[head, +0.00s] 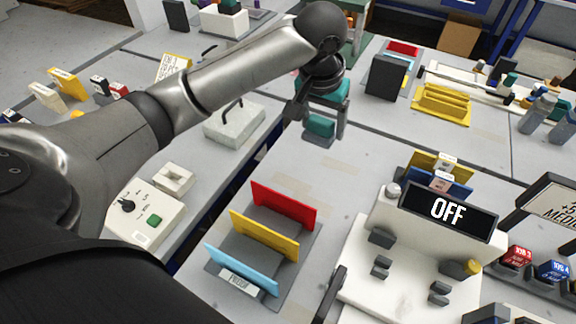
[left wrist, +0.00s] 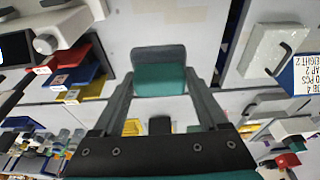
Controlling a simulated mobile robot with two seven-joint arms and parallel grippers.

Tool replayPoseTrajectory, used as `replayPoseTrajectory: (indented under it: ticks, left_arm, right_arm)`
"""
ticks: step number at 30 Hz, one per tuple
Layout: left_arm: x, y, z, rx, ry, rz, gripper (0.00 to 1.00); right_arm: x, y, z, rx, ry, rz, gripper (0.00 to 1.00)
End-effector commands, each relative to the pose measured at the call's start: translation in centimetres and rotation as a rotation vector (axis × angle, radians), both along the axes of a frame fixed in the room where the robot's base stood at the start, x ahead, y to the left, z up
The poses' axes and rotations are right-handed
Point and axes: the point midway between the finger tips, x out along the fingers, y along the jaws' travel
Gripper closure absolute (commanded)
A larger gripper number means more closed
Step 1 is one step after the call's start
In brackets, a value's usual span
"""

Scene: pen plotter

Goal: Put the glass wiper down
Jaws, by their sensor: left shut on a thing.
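The glass wiper (head: 319,128), a small teal and dark grey block, is between the fingers of my left gripper (head: 323,130) in the head view. My left gripper is shut on it and holds it over the grey table. In the left wrist view the wiper (left wrist: 159,78) sits between the two fingertips (left wrist: 160,88), with its grey part at the top and its teal part below. I cannot tell whether the wiper touches the table. My right gripper is not in view.
A rack with red, yellow and blue dividers (head: 265,222) stands nearer me. A white machine with an OFF display (head: 448,211) is at right. A white block with a handle (head: 234,125) lies left of the gripper. A dark grey box (head: 386,77) stands behind right. Table right of the gripper is clear.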

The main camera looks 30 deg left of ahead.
Motion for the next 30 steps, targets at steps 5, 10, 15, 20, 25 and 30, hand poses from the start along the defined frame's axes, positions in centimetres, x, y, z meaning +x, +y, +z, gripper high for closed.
replayPoseTrajectory:
  ticks: [5,10,15,20,25,30]
  left_arm:
    - [2.2,2.4,-1.3,0.000,-0.013,0.024,1.00]
    - [3.1,3.8,-2.2,0.002,-0.023,0.031,1.00]
    - [3.2,4.1,-4.6,0.003,-0.024,0.031,1.00]
    - [3.1,4.1,-9.1,0.004,-0.022,0.032,1.00]
    - [3.1,4.1,-13.6,0.003,-0.023,0.033,1.00]
    - [3.2,4.1,-16.9,0.003,-0.025,0.033,1.00]
  right_arm:
    - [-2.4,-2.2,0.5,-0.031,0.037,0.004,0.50]
    - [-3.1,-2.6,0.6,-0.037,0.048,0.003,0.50]
    - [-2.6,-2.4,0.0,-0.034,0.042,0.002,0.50]
    - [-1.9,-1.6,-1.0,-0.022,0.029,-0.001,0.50]
    - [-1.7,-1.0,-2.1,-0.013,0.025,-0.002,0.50]
    - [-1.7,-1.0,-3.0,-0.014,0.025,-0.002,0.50]
